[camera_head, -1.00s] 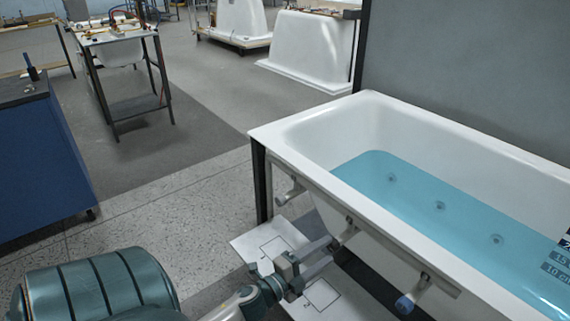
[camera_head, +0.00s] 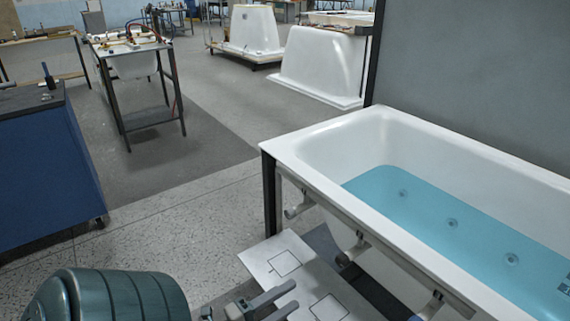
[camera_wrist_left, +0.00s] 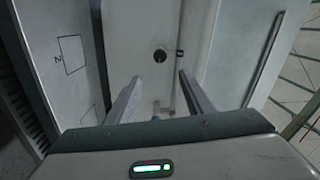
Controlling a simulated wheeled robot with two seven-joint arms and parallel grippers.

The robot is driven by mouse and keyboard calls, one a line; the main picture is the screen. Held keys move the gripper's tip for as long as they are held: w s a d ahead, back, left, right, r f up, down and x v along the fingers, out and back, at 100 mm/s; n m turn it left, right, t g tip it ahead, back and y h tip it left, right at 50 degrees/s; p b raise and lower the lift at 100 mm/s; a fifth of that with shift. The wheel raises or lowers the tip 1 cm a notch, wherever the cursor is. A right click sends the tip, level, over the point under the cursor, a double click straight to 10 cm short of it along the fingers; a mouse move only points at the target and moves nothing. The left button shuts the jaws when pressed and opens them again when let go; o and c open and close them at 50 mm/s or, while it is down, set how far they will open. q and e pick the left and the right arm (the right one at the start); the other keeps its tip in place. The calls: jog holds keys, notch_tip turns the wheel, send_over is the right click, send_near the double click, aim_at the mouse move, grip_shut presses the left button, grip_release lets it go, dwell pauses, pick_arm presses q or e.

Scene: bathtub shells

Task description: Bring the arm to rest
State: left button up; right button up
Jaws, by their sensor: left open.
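My left gripper (camera_head: 293,294) is at the bottom of the head view, beside the white bathtub (camera_head: 310,135) and over the pale marked board below its side. Its two fingers are apart with nothing between them. They also show in the left wrist view (camera_wrist_left: 160,76), spread over a pale surface with a dark round hole. Most of the left arm is cut off by the lower edge of the head view. My right gripper is in neither view.
The bathtub holds blue water (camera_head: 450,225); short pipe stubs (camera_head: 352,250) stick out under its near rim. The marked board (camera_head: 275,262) lies beneath. A blue cabinet (camera_head: 45,170) stands left, with open floor (camera_head: 180,205) between. A grey panel (camera_head: 480,80) rises behind the tub.

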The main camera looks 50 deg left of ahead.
pick_arm(q)
jog(key=shift+s, duration=0.1)
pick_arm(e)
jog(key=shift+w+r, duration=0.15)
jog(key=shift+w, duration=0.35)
pick_arm(q)
jog(key=d+f+n+g+y, duration=0.45)
jog(key=f+n+g, duration=0.25)
jog(key=f+n, duration=0.4)
jog(key=s+d+f+n+g+h, duration=0.35)
jog(key=s+d+g, duration=0.4)
jog(key=d, duration=0.75)
notch_tip(320, 180, down, 17)
jog(key=s+a+t+p, duration=0.1)
jog(key=s+t+p, duration=0.1)
jog(key=p, duration=1.1)
jog(key=shift+h, duration=0.3)
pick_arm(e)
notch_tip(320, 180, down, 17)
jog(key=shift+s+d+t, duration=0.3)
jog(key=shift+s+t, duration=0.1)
